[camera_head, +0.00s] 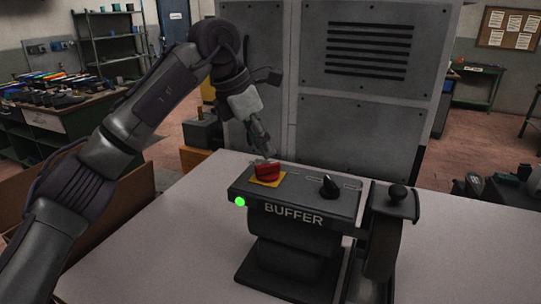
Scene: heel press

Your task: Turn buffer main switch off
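The buffer (294,219) is a dark grey machine on the light table, with its name in white letters on the front. A red switch (268,171) sits on a yellow plate at the left of its top panel. A black knob (328,186) stands to the right of it. A green light or dot (240,202) shows at the panel's left front corner. My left gripper (265,152) points down right at the back of the red switch, touching or very close. Its fingers are small and partly hidden, so their opening is unclear. My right gripper is out of view.
A large grey cabinet (365,90) rises behind the table (170,245). The tabletop left of the buffer is bare below my arm. Workbenches and shelves stand farther back.

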